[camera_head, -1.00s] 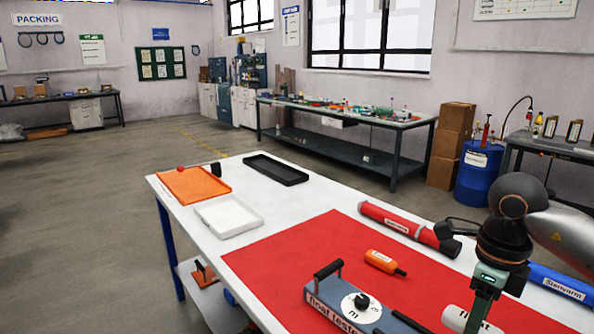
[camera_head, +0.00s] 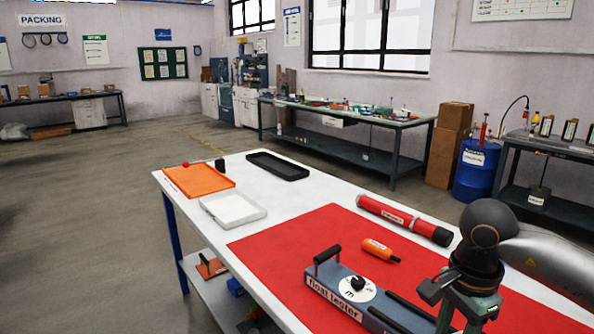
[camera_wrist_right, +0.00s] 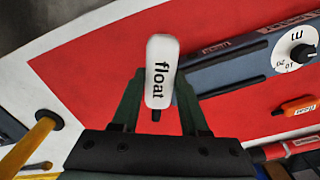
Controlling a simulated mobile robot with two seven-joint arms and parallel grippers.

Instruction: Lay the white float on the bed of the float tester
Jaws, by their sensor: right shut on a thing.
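The white float (camera_wrist_right: 161,70), marked "float", is upright in the right wrist view, its dark lower tip between the fingers of my right gripper (camera_wrist_right: 158,92). That gripper is shut on it. In the head view my right gripper (camera_head: 458,312) is at the lower right, by the right end of the float tester (camera_head: 335,298); the float does not show there. The float tester is a blue-grey block with a dial and a black handle. In the wrist view the tester (camera_wrist_right: 222,70) lies behind and right of the float, apparently apart from it. My left gripper is not in view.
The tester stands on a red mat (camera_head: 290,248) on a white table. An orange labelled bottle (camera_head: 380,250) and a red tube (camera_head: 403,219) lie behind it. White (camera_head: 232,221), orange (camera_head: 198,190) and black (camera_head: 277,177) trays sit farther left.

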